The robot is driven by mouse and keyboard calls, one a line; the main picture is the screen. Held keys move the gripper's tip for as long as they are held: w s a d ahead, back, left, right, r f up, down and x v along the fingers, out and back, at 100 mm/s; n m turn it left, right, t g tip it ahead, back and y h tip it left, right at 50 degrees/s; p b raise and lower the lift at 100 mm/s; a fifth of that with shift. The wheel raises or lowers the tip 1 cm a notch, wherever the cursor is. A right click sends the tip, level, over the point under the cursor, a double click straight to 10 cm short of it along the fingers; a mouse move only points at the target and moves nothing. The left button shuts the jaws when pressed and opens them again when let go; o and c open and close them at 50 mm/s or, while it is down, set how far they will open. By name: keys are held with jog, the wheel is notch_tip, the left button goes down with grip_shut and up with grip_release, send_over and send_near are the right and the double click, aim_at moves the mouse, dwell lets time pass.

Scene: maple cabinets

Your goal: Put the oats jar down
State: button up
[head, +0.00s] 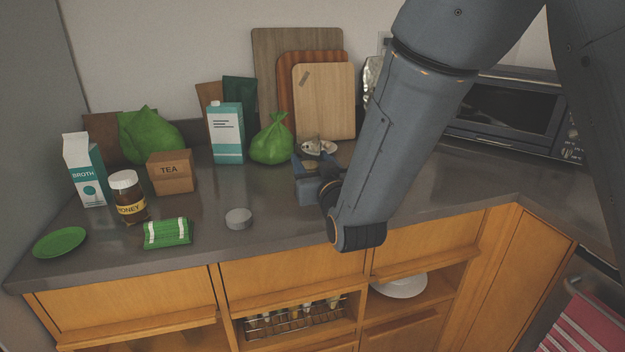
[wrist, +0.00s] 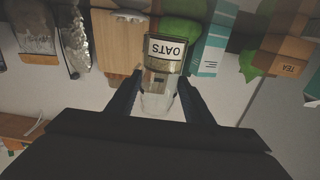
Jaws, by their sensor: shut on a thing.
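The oats jar (wrist: 165,48) is a clear jar with a white OATS label. In the wrist view it is between my two fingers, and its label reads upside down, like the TEA box, so the jar appears upright. My gripper (wrist: 158,95) is shut on it. In the head view my gripper (head: 312,164) is at the counter (head: 275,195), in front of the cutting boards, right of the green bag. There the jar is mostly hidden by my gripper and arm. I cannot tell whether its base touches the counter.
Left of my gripper are a green bag (head: 272,142), a teal-and-white carton (head: 226,133), a TEA box (head: 171,172) and a honey jar (head: 128,196). A grey disc (head: 238,218) lies nearer the front. Cutting boards (head: 325,100) lean behind. A microwave (head: 510,110) stands right.

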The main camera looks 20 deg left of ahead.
jog(key=shift+f, duration=2.15)
jog(key=shift+f, duration=0.15)
jog(key=o, duration=1.2)
jog(key=v, duration=0.9)
jog(key=shift+s+d, duration=0.2)
jog(key=shift+s, duration=0.1)
jog(key=shift+p+v, duration=1.15)
jog(key=shift+p, duration=0.3)
